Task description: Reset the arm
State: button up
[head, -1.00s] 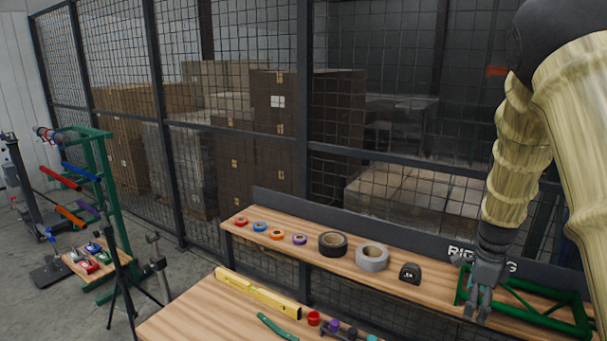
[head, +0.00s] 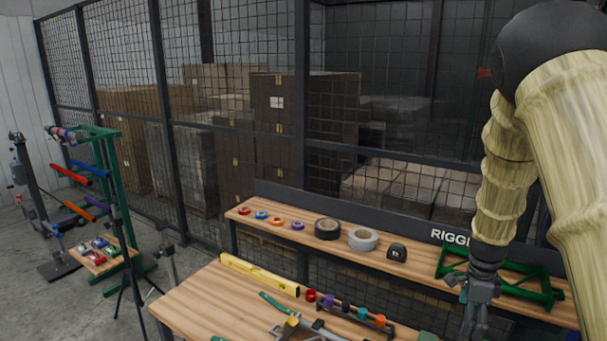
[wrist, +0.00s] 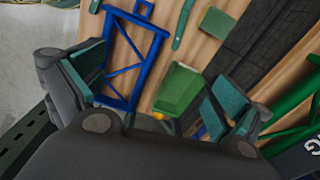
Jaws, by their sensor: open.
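My gripper (head: 474,322) hangs pointing down at the lower right of the head view, in front of the shelf and over the right part of the workbench. In the wrist view its two teal-padded fingers (wrist: 160,90) are spread apart with nothing held between them. A green block-like object (wrist: 179,90) shows below and between the fingers, apart from them. My arm comes down from the upper right of the head view.
The wooden workbench (head: 200,299) carries a yellow level (head: 258,273) and several tools. The shelf (head: 310,247) behind holds tape rolls (head: 362,239), a tape measure (head: 397,252) and a green frame (head: 541,292). A blue frame (wrist: 107,55) lies below my gripper. A mesh fence stands behind.

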jog(key=s+a+f+n+h, duration=0.1)
jog(key=s+a+f+n, duration=0.2)
jog(key=s+f+n, duration=0.55)
jog(key=s+a+f+n, duration=0.2)
jog(key=s+a+f, duration=0.3)
jog(key=f, duration=0.8)
jog(key=s+a+f+n, duration=0.3)
jog(key=s+a+n, duration=0.1)
jog(key=s, duration=0.4)
jog(key=s+a+f+n+y, duration=0.1)
jog(key=s+a+f+n, duration=0.25)
jog(key=s, duration=0.45)
jog(key=s+a+f+n, duration=0.2)
jog(key=s+a+n, duration=0.2)
jog(key=s, duration=0.4)
notch_tip(320, 180, down, 22)
jog(key=b, duration=2.2)
jog(key=shift+s+a+f, duration=0.15)
